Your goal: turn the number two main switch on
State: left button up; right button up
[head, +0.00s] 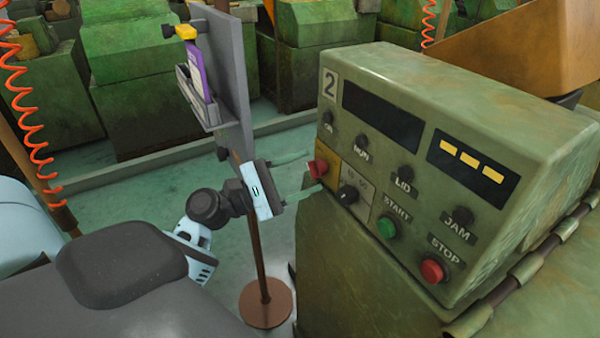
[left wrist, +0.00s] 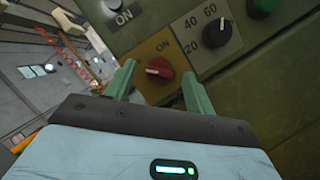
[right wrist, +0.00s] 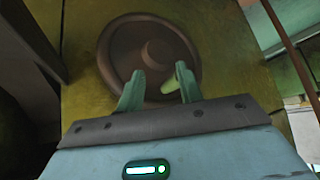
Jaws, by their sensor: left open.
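The number two machine's control box (head: 470,115) stands at the right in the head view. Its main switch is a red rotary knob (head: 318,168) on a yellow plate at the box's left edge. In the left wrist view the red knob (left wrist: 160,70) has a white mark facing left, with the ON label above it. My left gripper (head: 306,171) is open, its fingertips on either side of the knob; I cannot tell whether they touch it. My right gripper (right wrist: 160,72) is outside the head view. It is open and empty, facing a round brown disc (right wrist: 150,55).
Beside the knob are a black dial (head: 347,194), a green START button (head: 387,227) and a red STOP button (head: 432,270). A grey panel (head: 228,80) on a post with a round brown base (head: 266,303) stands left of the box. A red coiled hose (head: 30,110) hangs at far left.

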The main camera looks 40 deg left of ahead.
pick_arm(q)
jog(key=c, duration=1)
pick_arm(e)
jog(key=shift+w+r, duration=0.2)
jog(key=shift+w, duration=0.1)
